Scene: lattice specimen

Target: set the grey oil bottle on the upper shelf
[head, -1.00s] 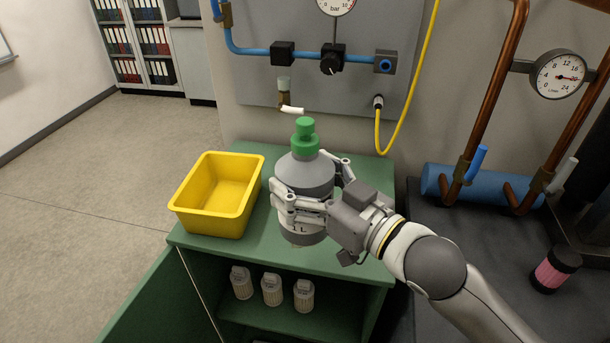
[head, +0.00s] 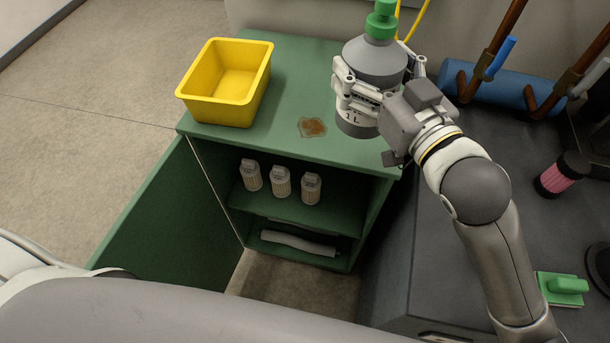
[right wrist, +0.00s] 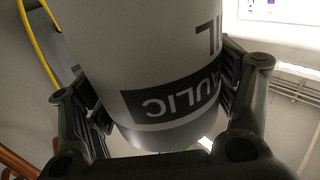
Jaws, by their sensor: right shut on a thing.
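The grey oil bottle (head: 372,62) has a green cap and a white label reading 1 L. My right gripper (head: 378,78) is shut around its body and holds it upright, above the right part of the green cabinet's top. In the right wrist view the bottle (right wrist: 150,50) fills the space between the two fingers of the gripper (right wrist: 165,90). The upper shelf (head: 270,208) is inside the open cabinet, below and left of the bottle. Several small pale ribbed canisters (head: 280,182) stand on it, towards the left. My left gripper is out of view.
A yellow bin (head: 228,85) stands on the cabinet top (head: 290,70) at the left. A brown stain (head: 312,127) lies near the top's front edge. The green door (head: 155,220) stands open at left. A pale roll (head: 298,243) lies on the lower shelf. The upper shelf's right part is clear.

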